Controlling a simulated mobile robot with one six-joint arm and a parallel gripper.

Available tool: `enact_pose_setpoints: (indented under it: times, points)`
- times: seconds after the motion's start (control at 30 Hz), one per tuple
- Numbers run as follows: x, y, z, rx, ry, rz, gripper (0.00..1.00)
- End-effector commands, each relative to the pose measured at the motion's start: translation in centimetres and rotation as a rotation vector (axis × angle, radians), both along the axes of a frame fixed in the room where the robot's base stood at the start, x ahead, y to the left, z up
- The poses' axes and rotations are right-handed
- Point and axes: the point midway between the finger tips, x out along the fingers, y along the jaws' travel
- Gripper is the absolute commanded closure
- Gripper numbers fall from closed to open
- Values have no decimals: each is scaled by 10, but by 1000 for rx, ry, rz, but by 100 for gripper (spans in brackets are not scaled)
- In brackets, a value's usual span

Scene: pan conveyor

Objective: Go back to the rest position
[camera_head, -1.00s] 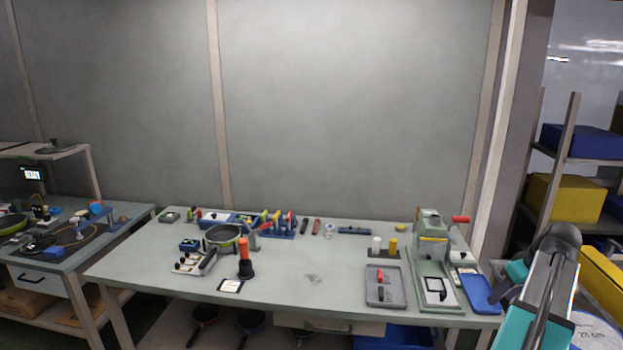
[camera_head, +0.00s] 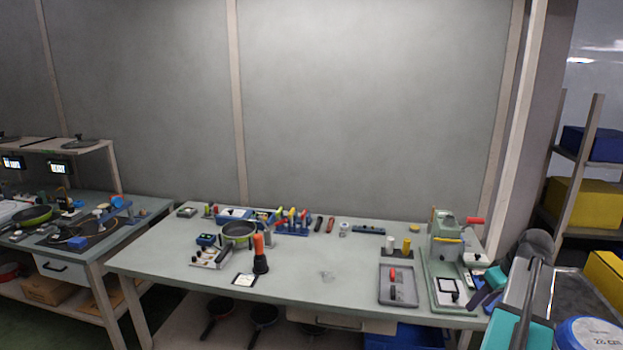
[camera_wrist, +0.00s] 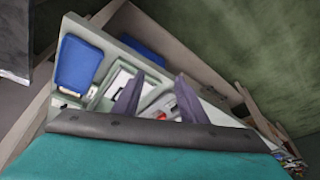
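My gripper (camera_wrist: 160,84) shows in the wrist view as two grey-purple fingers standing apart, with nothing held between them. Behind the fingers the wrist view shows the right end of the workbench at a steep tilt, with a blue tray (camera_wrist: 77,64) to the left of the fingers. In the head view my teal and grey arm is at the lower right, in front of the bench's right end. The dark fingers there (camera_head: 488,287) partly hide what lies behind them.
The workbench (camera_head: 300,285) carries a pan (camera_head: 239,230), an orange-handled tool (camera_head: 259,254), a grey tray (camera_head: 398,288) and a green press with a red handle (camera_head: 446,235). A side table (camera_head: 84,245) stands left. Shelves with a yellow box (camera_head: 581,203) stand right.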

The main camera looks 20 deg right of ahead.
Motion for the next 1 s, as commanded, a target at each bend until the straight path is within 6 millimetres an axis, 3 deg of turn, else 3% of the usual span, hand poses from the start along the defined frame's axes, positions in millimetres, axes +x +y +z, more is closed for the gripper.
enact_pose_setpoints:
  times: [0.2,0.5,0.73,1.0]
  points:
    - [54,55,-49,65,37,112,62]
    - [106,146,-124,148,113,263,62]
    - [128,222,-180,200,185,372,62]
    - [131,311,-245,248,287,473,62]
